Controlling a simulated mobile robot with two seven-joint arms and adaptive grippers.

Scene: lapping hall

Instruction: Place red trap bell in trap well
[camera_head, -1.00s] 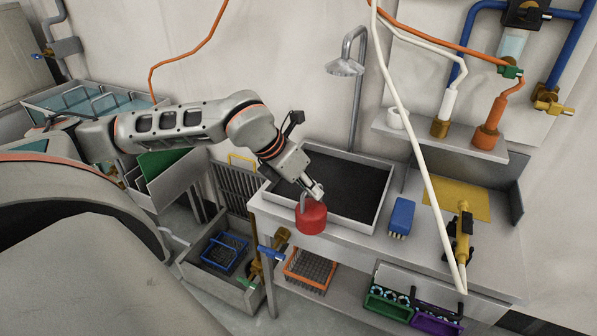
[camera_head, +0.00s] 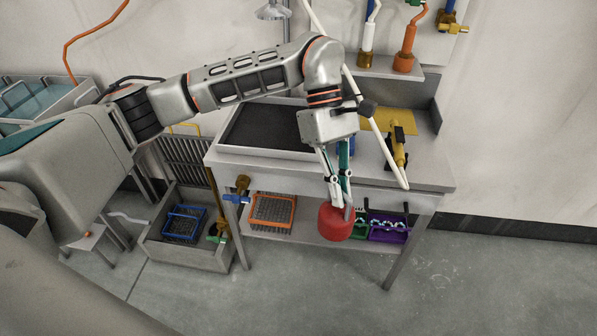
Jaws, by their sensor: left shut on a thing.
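The red trap bell (camera_head: 335,223) hangs upright in front of the bench, held by my left gripper (camera_head: 340,203). The gripper points down and its fingers are shut at the top of the bell; the exact grip on its handle is hard to make out. A grey open box (camera_head: 190,256) stands on the floor at the lower left, apart from the bell, with a blue wire basket (camera_head: 183,224) in it. This box may be the trap well, but I cannot tell for certain. My right gripper is not in view.
The bench (camera_head: 428,176) carries a dark-floored tray (camera_head: 262,128) and a brass tool (camera_head: 398,150). A blue block is mostly hidden behind my gripper. An orange basket (camera_head: 272,211) and a purple crate (camera_head: 388,229) are on the lower shelf. Floor in front is clear.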

